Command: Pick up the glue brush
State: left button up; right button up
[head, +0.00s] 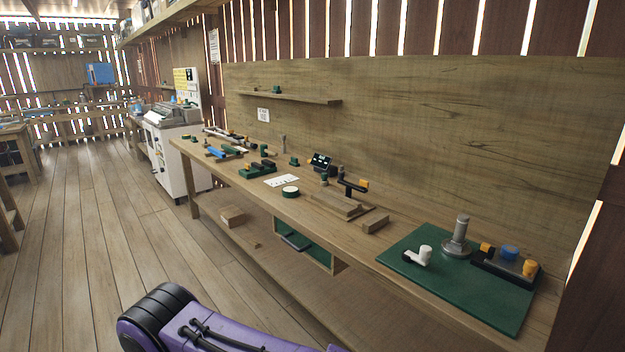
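I cannot pick out a glue brush for certain in the head view; things on the bench are small. A green mat (470,300) lies at the bench's near right end. On it are a white-topped piece with a short side arm (418,256), a grey metal post on a round base (457,240), and a dark tray (505,272) holding a blue piece and orange-yellow pieces. A blue-handled tool (217,152) lies near the far end of the bench. A purple part of my own arm crosses the bottom edge; neither gripper shows.
The long wooden bench (330,222) runs along a wooden back panel. The plank floor at left is clear.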

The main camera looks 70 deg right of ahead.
aim_at(324, 181)
jog(key=z, duration=0.35)
jog(key=i, duration=0.8)
jog(key=z, duration=0.7)
